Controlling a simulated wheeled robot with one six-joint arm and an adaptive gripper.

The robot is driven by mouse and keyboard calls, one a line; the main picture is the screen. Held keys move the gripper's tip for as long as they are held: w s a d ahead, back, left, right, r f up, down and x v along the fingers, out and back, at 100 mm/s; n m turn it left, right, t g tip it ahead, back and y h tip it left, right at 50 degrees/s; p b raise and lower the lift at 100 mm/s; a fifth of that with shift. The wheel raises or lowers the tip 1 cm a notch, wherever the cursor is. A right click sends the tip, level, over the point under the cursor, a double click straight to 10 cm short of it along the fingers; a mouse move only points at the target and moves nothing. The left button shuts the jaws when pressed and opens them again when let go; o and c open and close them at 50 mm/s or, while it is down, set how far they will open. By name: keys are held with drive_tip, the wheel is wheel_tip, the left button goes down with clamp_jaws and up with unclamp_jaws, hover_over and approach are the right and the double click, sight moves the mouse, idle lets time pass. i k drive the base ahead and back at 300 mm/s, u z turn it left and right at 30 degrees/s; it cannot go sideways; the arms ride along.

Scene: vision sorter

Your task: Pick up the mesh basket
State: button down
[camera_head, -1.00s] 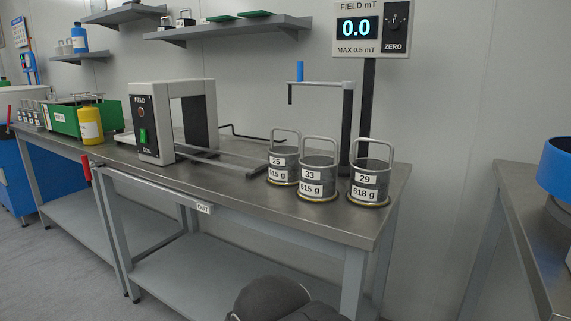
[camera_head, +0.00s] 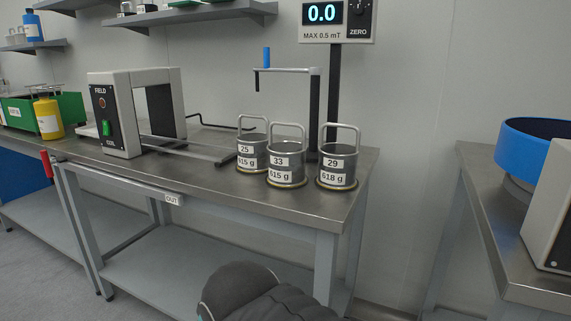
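Three grey mesh baskets with upright wire handles stand close together on the right part of the steel bench (camera_head: 225,196). The left basket (camera_head: 252,155) is labelled 25 and 615 g. The middle basket (camera_head: 287,166), labelled 33 and 615 g, stands slightly nearer. The right basket (camera_head: 338,169) is labelled 29 and 618 g, near the bench's right end. The task does not say which one is meant. A dark rounded part of my own arm shows at the bottom centre, well below and in front of the baskets. My gripper's fingers are not in view.
A field coil frame (camera_head: 133,110) with rails stands left of the baskets. A post with a blue-tipped arm (camera_head: 315,108) and a display reading 0.0 (camera_head: 335,18) stand behind them. A second bench (camera_head: 480,190) with a blue bowl (camera_head: 540,148) is at right. Floor shows between the benches.

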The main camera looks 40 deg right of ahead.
sight(287, 159)
drive_tip(key=u, duration=1.05)
drive_tip(key=i, duration=2.6)
drive_tip(key=z, duration=3.4)
